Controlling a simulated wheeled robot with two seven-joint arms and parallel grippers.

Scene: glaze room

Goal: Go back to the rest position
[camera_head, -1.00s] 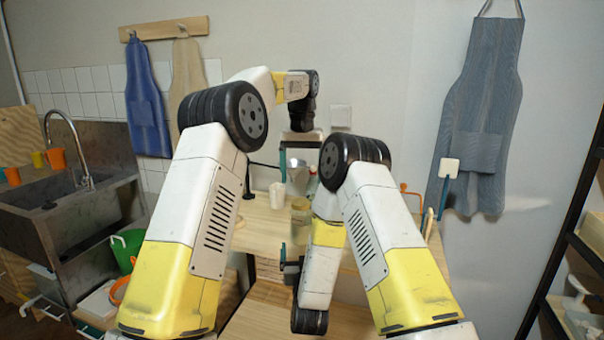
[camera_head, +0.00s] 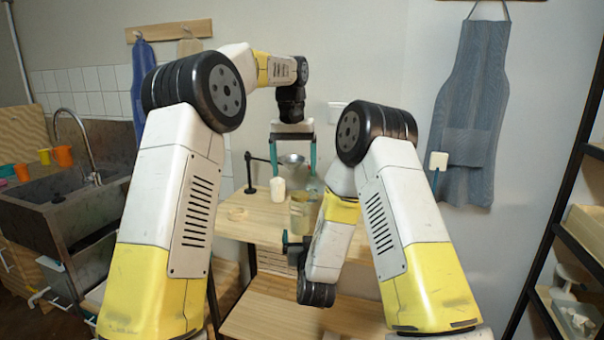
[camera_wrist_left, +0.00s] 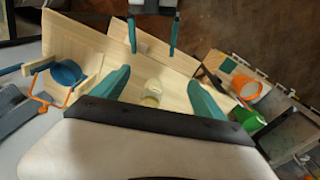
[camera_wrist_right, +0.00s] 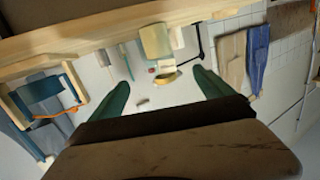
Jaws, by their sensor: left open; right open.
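My left gripper (camera_head: 293,158) is open and empty, pointing down above the back of the wooden table (camera_head: 250,224). Its two teal fingers also stand apart in the left wrist view (camera_wrist_left: 160,88). My right gripper (camera_head: 288,246) is lower, at the table's front edge, and partly hidden by its own wrist. In the right wrist view its teal fingers (camera_wrist_right: 162,90) are spread with nothing between them. The right gripper also shows at the top of the left wrist view (camera_wrist_left: 153,40).
A sink (camera_head: 70,205) stands left. Shelves (camera_head: 575,250) stand right. An apron (camera_head: 470,110) hangs on the wall.

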